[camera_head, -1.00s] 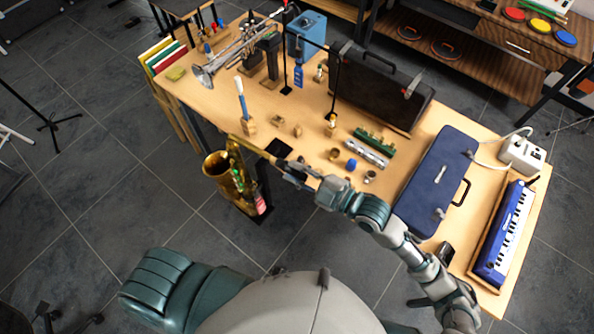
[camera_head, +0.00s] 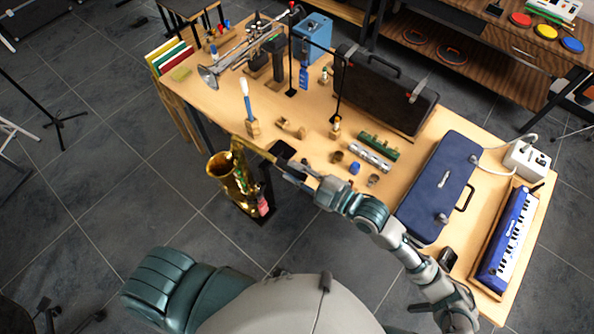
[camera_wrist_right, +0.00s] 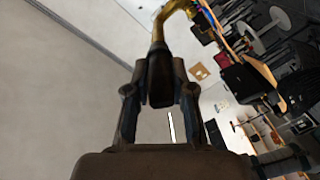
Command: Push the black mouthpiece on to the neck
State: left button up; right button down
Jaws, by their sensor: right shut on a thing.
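The brass saxophone (camera_head: 236,182) stands upright on a stand at the table's front left edge. My right gripper (camera_head: 284,167) is beside its top, at the table edge. In the right wrist view, this gripper (camera_wrist_right: 160,88) is shut on the black mouthpiece (camera_wrist_right: 160,70), which sits between the two fingers. The curved brass neck (camera_wrist_right: 161,22) meets the mouthpiece's far end and bends away to the right. I cannot tell how deep the neck end sits in the mouthpiece. In the head view the mouthpiece is too small to make out. My left gripper is out of view.
The wooden table (camera_head: 225,100) holds a trumpet (camera_head: 240,55), a dark case (camera_head: 380,90), a blue case (camera_head: 438,185) and a blue keyboard (camera_head: 508,240). Small parts, including a green-topped block (camera_head: 379,146), lie behind my right forearm. Open floor lies left of the saxophone.

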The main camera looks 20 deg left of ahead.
jog(key=c, duration=1.1)
grip_release()
jog(key=shift+o, duration=0.9)
pick_arm(q)
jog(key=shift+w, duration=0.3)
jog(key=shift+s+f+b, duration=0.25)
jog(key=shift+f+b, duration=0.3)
jog(key=shift+b, duration=0.05)
pick_arm(e)
jog(key=shift+v, duration=3)
